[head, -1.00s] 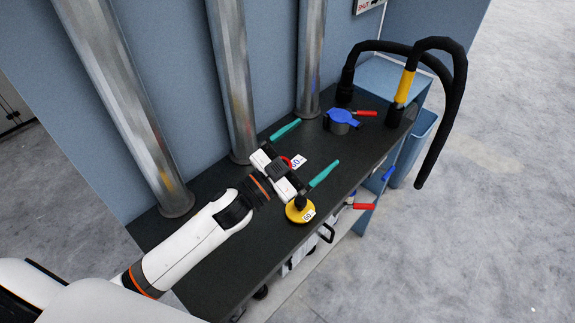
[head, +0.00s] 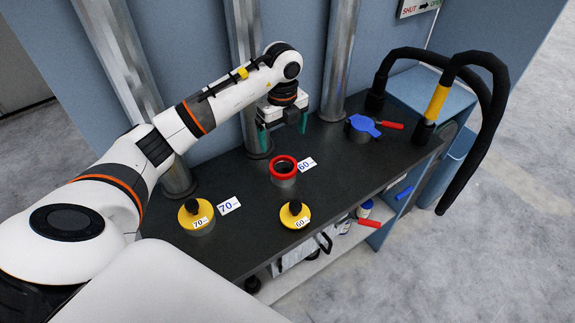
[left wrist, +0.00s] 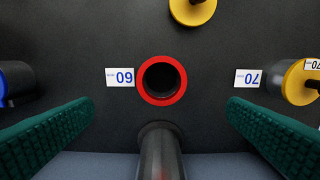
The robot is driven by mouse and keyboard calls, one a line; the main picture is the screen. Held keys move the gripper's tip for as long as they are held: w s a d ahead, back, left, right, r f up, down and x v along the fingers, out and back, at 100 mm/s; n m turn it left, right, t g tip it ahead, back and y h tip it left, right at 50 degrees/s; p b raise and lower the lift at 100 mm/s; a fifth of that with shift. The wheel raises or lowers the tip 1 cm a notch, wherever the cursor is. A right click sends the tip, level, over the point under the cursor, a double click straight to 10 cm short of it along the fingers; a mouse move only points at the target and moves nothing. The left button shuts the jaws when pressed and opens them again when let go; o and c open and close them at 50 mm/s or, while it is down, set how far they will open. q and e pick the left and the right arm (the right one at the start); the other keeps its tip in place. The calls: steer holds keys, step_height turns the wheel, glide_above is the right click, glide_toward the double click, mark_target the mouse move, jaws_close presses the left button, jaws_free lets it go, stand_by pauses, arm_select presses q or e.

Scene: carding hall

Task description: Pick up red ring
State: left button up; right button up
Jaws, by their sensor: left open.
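The red ring (head: 283,163) sits around the mouth of a short dark pipe stub on the black bench top, next to a white 60 label (head: 306,164). In the left wrist view the red ring (left wrist: 162,80) shows from above around a dark opening. My left gripper (head: 284,142) points down behind and above the ring, with its green fingers spread. In the left wrist view the two green fingers stand wide apart at the lower left and lower right, with nothing between them but a metal pipe's end and the bench. My right gripper is not in view.
A yellow 70 cap (head: 196,214) and a yellow 60 cap (head: 295,214) are at the bench front. A blue cap (head: 362,126) with a red handle lies to the right. Metal pipes (head: 245,70) rise along the back. Black hoses (head: 470,75) arch at the right end.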

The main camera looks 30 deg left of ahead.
arm_select(q)
steer(key=p, duration=0.1)
glide_toward(283, 161)
steer(key=s+d+f, duration=0.1)
steer(key=s, duration=0.1)
steer(key=f+p, duration=0.2)
steer(key=f, duration=0.3)
steer(key=shift+s+d+f+p, duration=0.2)
steer(key=shift+s+d+p, duration=0.05)
steer(key=shift+d+p, duration=0.15)
steer(key=shift+f, duration=0.25)
steer(key=c, duration=1.1)
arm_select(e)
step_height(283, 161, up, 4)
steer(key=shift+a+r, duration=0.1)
